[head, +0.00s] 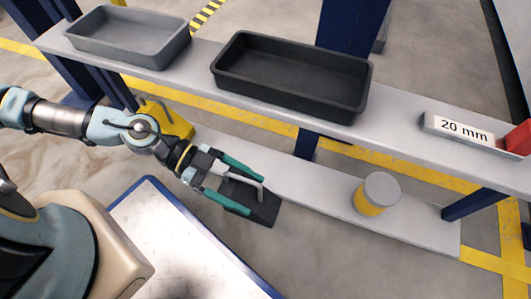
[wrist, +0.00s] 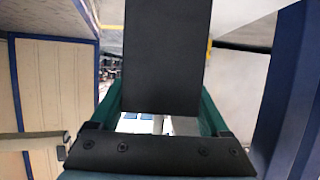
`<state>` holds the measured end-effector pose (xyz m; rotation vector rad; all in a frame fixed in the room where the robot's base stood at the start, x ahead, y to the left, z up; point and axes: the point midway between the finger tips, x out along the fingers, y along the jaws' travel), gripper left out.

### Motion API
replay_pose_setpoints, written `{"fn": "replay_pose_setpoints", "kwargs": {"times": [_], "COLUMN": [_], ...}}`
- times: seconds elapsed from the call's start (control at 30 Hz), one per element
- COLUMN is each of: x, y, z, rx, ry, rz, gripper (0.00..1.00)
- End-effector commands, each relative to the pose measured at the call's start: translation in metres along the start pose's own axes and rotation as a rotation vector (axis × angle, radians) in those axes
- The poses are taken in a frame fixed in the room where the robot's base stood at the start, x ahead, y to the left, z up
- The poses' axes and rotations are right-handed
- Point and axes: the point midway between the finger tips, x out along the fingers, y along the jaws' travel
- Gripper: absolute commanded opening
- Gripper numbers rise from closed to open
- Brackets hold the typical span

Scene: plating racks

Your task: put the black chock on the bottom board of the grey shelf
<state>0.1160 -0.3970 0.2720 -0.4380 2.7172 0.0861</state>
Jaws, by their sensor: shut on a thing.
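The black chock (head: 262,209) is between the teal fingers of my gripper (head: 254,195), which is shut on it. A light grey bent handle shows on its top. In the wrist view the chock (wrist: 165,55) is a dark slab between the fingers, hiding much of what lies beyond. The grey shelf has an upper board (head: 205,62) and a bottom board (head: 315,190). In the head view the chock overlaps the front edge of the bottom board, left of a yellow can with a grey lid (head: 378,194). I cannot tell whether it touches the board.
A grey tray (head: 130,52), a black tray (head: 290,105) and a block marked "20 mm" (head: 465,128) are on the upper board. A yellow object (head: 165,120) is behind my arm at left. Dark blue posts (head: 308,144) support the shelf. Bare board lies between chock and can.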

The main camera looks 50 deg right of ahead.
Motion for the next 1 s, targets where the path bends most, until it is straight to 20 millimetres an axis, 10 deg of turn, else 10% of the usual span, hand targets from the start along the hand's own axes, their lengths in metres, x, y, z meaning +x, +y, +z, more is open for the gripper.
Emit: {"fn": "replay_pose_setpoints", "kwargs": {"times": [0.5,1.0], "x": [0.001,0.014], "y": [-0.116,-0.128], "z": [0.002,0.033], "rx": [0.001,-0.001], "ry": [0.001,0.002], "rz": [-0.002,-0.002], "gripper": [0.00,0.00]}}
